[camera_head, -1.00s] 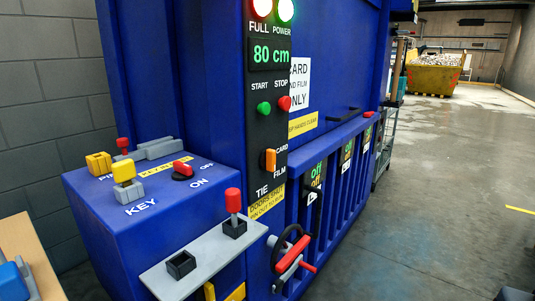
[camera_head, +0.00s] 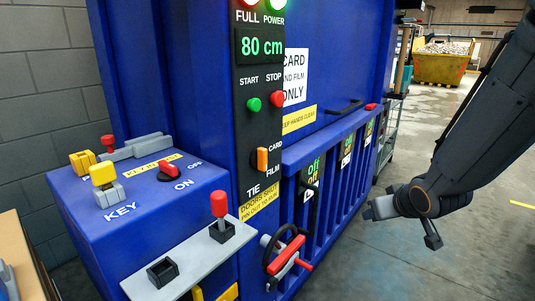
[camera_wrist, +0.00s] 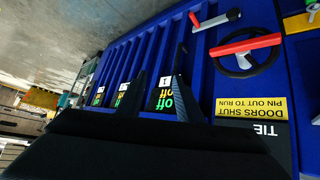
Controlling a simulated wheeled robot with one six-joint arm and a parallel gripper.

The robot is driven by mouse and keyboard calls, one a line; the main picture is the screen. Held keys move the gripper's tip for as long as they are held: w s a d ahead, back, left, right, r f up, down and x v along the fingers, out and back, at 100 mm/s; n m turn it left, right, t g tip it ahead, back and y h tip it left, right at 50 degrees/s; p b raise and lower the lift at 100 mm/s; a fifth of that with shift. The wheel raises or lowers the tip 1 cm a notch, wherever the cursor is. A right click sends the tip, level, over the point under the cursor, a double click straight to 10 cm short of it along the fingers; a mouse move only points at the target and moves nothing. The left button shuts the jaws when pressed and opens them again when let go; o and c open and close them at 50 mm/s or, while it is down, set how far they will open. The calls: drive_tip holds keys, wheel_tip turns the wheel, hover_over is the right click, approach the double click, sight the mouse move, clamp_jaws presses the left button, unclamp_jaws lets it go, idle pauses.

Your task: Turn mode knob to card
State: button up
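The mode knob (camera_head: 262,158) is an orange upright lever on the black control panel (camera_head: 247,120) of the blue baler. The CARD label is at its upper right, FILM at its lower right and TIE below. The knob looks vertical; which label it points to is hard to tell. My gripper (camera_head: 401,229) is open and empty, in the air to the right of the baler, well apart from the knob. In the wrist view, its two dark fingers (camera_wrist: 161,62) stand apart before the ribbed lower door. The knob is not visible there.
Below the panel is a handwheel (camera_head: 285,254) with a red bar and crank. A grey shelf (camera_head: 195,262) with a red-topped lever juts out at the front. A blue box (camera_head: 130,215) carries a key switch. Open floor lies to the right.

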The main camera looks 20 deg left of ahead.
drive_tip(key=w+a+r+n+t+y, duration=0.1)
drive_tip(key=w+a+r+n+y, duration=0.1)
drive_tip(key=a, duration=0.3)
drive_tip(key=w+a+r+n+t+y, duration=0.1)
drive_tip(key=w+a+r+y, duration=0.15)
drive_tip(key=a, duration=0.25)
drive_tip(key=n+g+y+p, duration=0.2)
drive_tip(key=n+g+y, duration=0.3)
drive_tip(key=y, duration=0.5)
approach(266, 155)
drive_tip(key=a+t, duration=0.1)
drive_tip(key=a, duration=0.1)
drive_tip(key=p+x, duration=0.1)
drive_tip(key=x, duration=0.6)
drive_tip(key=shift+w+f, duration=0.15)
drive_tip(key=shift+n, duration=0.3)
clamp_jaws()
